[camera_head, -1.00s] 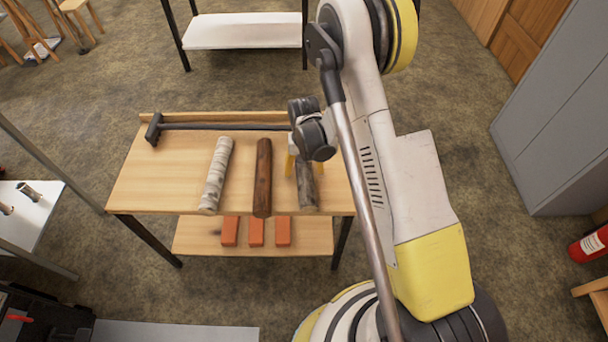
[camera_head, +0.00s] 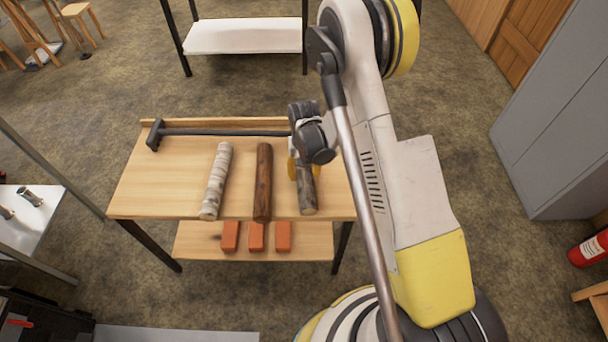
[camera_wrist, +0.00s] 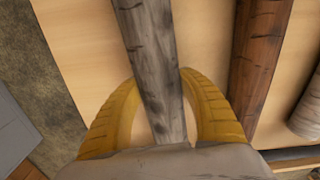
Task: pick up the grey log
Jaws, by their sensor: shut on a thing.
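The grey log (camera_head: 307,195) lies on the wooden table at the right end of a row of three logs. Its near end shows in the head view; its far part is hidden under my gripper (camera_head: 304,172). In the wrist view the grey log (camera_wrist: 153,60) runs between the two yellow fingers of my gripper (camera_wrist: 160,100), one on each side. The fingers are shut on the log. Any gap between the log and the tabletop cannot be made out.
A brown log (camera_head: 263,182) lies just left of the grey one, then a white birch log (camera_head: 216,181). A long-handled hammer (camera_head: 220,132) lies along the table's back edge. Several orange bricks (camera_head: 256,237) sit on the lower shelf (camera_head: 195,240). A grey cabinet (camera_head: 555,120) stands right.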

